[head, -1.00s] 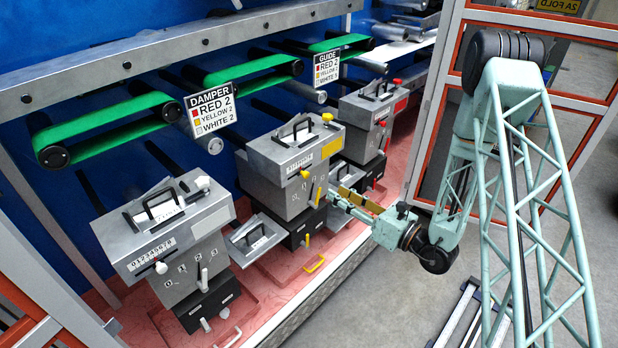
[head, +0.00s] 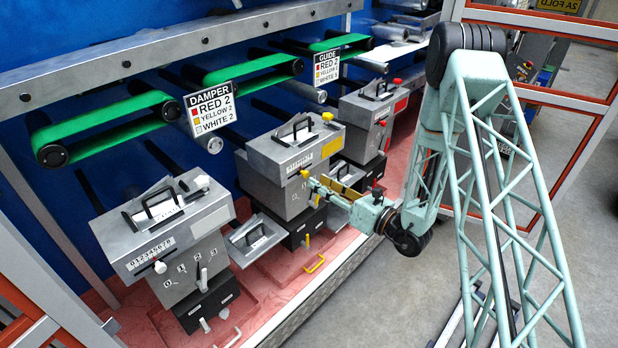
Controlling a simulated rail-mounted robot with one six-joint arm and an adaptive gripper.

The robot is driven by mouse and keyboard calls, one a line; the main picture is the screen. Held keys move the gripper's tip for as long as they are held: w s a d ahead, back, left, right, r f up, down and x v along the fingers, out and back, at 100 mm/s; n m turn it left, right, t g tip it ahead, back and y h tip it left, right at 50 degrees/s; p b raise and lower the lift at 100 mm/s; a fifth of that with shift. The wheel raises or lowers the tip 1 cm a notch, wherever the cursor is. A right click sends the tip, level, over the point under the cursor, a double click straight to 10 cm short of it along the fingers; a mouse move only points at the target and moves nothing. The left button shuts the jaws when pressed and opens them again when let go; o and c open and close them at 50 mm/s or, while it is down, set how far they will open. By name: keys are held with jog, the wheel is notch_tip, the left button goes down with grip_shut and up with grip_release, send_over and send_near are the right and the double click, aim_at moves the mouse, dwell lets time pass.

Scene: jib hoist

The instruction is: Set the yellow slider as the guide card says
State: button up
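The yellow slider (head: 305,174) is a small yellow knob under the number scale on the front of the middle grey machine (head: 275,178). The guide card (head: 327,68) hangs above and behind it. Its top line reads red 2; the yellow and white lines are too small to read surely. My gripper (head: 314,184) reaches in from the right, its tips just below and right of the yellow slider. Whether they touch it I cannot tell. The fingers are too small to show whether they are open or shut.
A damper card (head: 212,108) hangs to the left. A white-knobbed machine (head: 170,240) stands left, a red-knobbed one (head: 375,115) right. A yellow knob (head: 328,117) tops the middle machine and a yellow lever (head: 318,199) sits lower. Green belts (head: 250,72) run above.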

aim_at(307, 175)
jog(key=shift+x, duration=2.9)
grip_shut()
